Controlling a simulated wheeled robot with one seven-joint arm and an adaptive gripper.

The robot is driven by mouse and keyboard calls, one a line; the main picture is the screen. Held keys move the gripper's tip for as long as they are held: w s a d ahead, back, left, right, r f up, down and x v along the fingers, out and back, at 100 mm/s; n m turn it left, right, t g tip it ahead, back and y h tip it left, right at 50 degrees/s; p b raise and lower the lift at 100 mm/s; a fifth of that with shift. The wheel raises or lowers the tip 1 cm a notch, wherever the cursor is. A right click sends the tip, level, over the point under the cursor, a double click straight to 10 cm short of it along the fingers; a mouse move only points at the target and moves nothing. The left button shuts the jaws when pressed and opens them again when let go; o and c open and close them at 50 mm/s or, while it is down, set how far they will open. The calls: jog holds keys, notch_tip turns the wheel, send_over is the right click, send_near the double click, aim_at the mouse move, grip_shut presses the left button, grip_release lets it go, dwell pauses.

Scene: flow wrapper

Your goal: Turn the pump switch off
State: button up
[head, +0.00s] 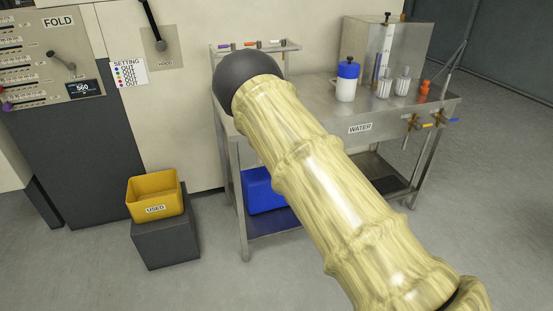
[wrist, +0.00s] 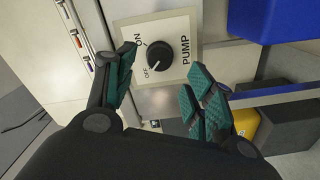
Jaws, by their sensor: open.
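The pump switch is a round black knob (wrist: 160,55) on a pale plate marked PUMP (wrist: 187,68), in the upper middle of the wrist view. ON and OFF are printed beside the knob on its left side. A light mark shows on the knob's lower left, but its exact pointing is too small to tell. My gripper (wrist: 165,82) is open, with its green-padded fingers spread on either side of the plate's lower part. Nothing is between the fingers, and they appear apart from the knob. In the head view my arm hides the gripper and the switch does not show.
A blue bin (head: 262,193) sits below. A yellow USED bin (head: 153,197) stands on a dark block. Floor at left is clear.

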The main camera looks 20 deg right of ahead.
jog(key=s, duration=0.6)
jog(key=shift+d, duration=0.15)
jog(key=shift+w, duration=0.1)
jog(key=s+d+f+m+g+h, duration=0.2)
jog(key=s+f+m+g, duration=0.3)
jog(key=s+f, duration=0.8)
jog(key=s+a+f+m+g, duration=0.1)
jog(key=s+f+m+g, duration=0.25)
jog(key=s+f, duration=0.5)
jog(key=s+a+f+m+g, duration=0.15)
jog(key=s+f+g, duration=0.3)
jog(key=s, duration=0.65)
jog(key=s+a+f+m+g+y, duration=0.1)
jog(key=s+a+m+g, duration=0.15)
jog(key=s, duration=0.75)
jog(key=s+a+f+m+g, duration=0.1)
jog(key=s+a+g, duration=0.15)
jog(key=s, duration=0.65)
notch_tip(320, 180, up, 15)
jog(key=p, duration=1.4)
jog(key=shift+s+d+f, duration=0.15)
jog(key=shift+d, duration=0.15)
